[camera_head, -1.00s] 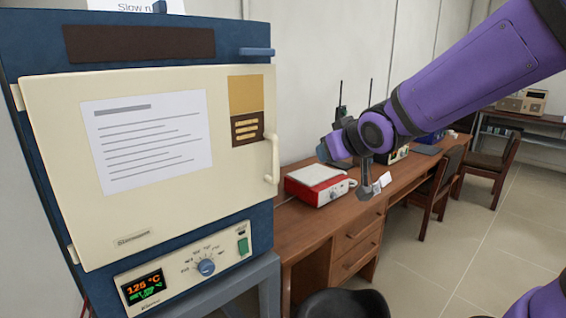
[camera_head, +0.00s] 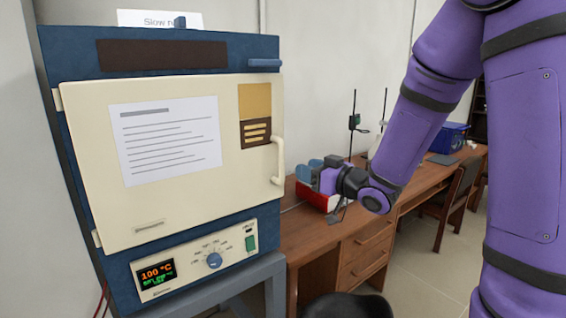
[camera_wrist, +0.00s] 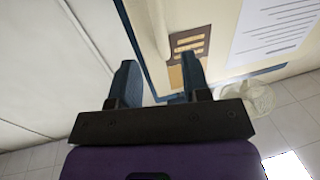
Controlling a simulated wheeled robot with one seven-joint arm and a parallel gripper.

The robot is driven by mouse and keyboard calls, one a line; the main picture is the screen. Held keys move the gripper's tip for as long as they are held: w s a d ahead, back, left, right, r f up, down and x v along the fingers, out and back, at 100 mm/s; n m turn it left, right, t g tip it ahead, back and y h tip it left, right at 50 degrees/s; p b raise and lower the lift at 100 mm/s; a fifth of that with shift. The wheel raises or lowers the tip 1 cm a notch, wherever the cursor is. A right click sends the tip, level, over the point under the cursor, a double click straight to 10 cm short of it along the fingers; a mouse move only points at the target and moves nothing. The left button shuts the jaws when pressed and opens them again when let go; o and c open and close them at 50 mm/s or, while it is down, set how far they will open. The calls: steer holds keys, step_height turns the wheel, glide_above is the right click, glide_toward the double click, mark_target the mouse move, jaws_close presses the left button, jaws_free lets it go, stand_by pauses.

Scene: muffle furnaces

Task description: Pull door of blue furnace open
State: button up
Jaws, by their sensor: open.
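The blue furnace (camera_head: 160,50) stands at the left with its cream door (camera_head: 85,130) shut. The pale upright handle (camera_head: 278,160) is on the door's right edge. My gripper (camera_head: 308,168) is open and empty, a little right of the handle and apart from it in the picture, its blue fingertips toward the furnace. In the wrist view my two fingers (camera_wrist: 158,65) are spread, with the furnace's edge and the cream door (camera_wrist: 222,30) beyond them. I cannot make out the handle clearly there.
The furnace rests on a grey stand (camera_head: 225,297). A wooden desk (camera_head: 330,245) runs along the wall behind my gripper. A red-and-white device (camera_head: 318,196) on it is partly hidden by my gripper. A chair (camera_head: 452,205) stands at the desk. Floor is open at the right.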

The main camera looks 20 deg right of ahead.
mark_target(284, 162)
steer(key=x, duration=0.9)
steer(key=shift+w+a, duration=0.1)
steer(key=shift+w, duration=0.05)
jaws_close()
